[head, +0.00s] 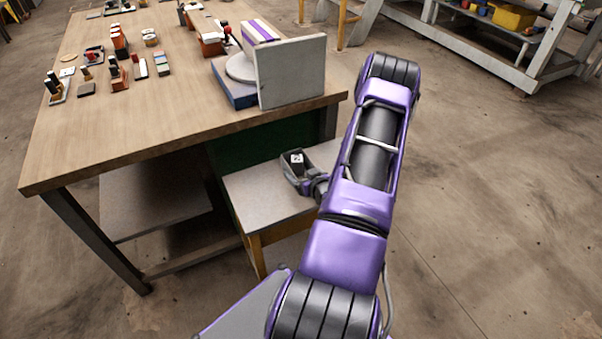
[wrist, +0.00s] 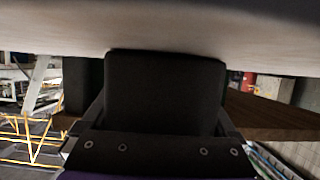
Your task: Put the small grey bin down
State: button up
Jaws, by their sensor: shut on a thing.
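The small grey bin (head: 289,176) is at or just above the top of a low grey-topped table (head: 252,198), by its far edge, in the head view. It looks upright, with a dark inside and a small white-marked thing in it. My gripper (head: 314,187) is shut on the bin's near right side. I cannot tell whether the bin's bottom touches the table top.
A large wooden workbench (head: 160,130) with tools and small parts stands behind and left, higher than the low table. An upright grey board (head: 291,72) stands at its right corner. The low table's near part is bare. Open floor (head: 480,200) lies to the right.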

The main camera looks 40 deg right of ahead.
jog(key=shift+r, duration=0.1)
jog(key=o, duration=1)
jog(key=p+v, duration=0.1)
jog(key=v, duration=1.1)
jog(key=shift+s, duration=0.1)
